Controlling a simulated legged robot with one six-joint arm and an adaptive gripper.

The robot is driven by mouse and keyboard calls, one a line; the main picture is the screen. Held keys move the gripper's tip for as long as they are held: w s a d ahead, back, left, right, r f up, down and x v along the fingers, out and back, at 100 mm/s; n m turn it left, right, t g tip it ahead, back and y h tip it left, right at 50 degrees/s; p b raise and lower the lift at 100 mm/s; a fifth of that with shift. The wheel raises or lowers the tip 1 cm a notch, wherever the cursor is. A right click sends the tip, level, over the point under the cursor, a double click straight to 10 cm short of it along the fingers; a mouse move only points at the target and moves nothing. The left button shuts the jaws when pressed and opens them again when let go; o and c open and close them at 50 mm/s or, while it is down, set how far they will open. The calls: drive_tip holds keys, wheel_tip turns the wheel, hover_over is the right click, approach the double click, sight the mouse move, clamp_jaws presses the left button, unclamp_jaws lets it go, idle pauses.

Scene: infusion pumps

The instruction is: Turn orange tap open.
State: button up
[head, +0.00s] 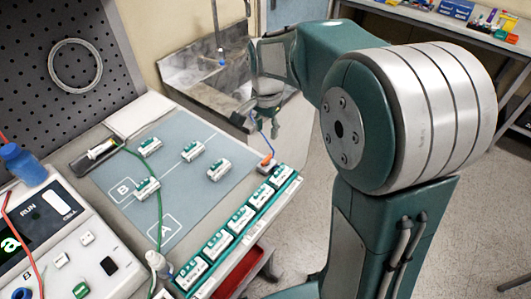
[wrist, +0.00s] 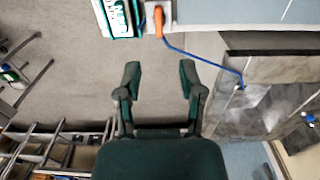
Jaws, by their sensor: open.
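The orange tap (head: 267,159) sits at the far right corner of the bench, at the end of the row of green-and-white modules. A blue tube (head: 263,130) runs from it. In the wrist view the tap (wrist: 158,20) is near the top centre, beyond my fingertips, with the blue tube (wrist: 205,60) curving right. My gripper (wrist: 160,78) is open and empty, its two green fingers apart over grey floor. In the head view my gripper (head: 275,122) hangs beyond the bench corner, apart from the tap.
A row of modules (head: 240,219) lines the bench's right edge; several more stand on the grey mat (head: 160,205). A metal sink (head: 200,80) is behind. A control panel (head: 60,250) stands at left. Open floor (head: 290,190) lies right of the bench.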

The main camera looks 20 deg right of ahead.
sight(266, 158)
wheel_tip(266, 158, down, 11)
drive_tip(key=shift+s+r, duration=0.1)
drive_tip(key=shift+r, duration=0.1)
idle(0.3)
clamp_jaws()
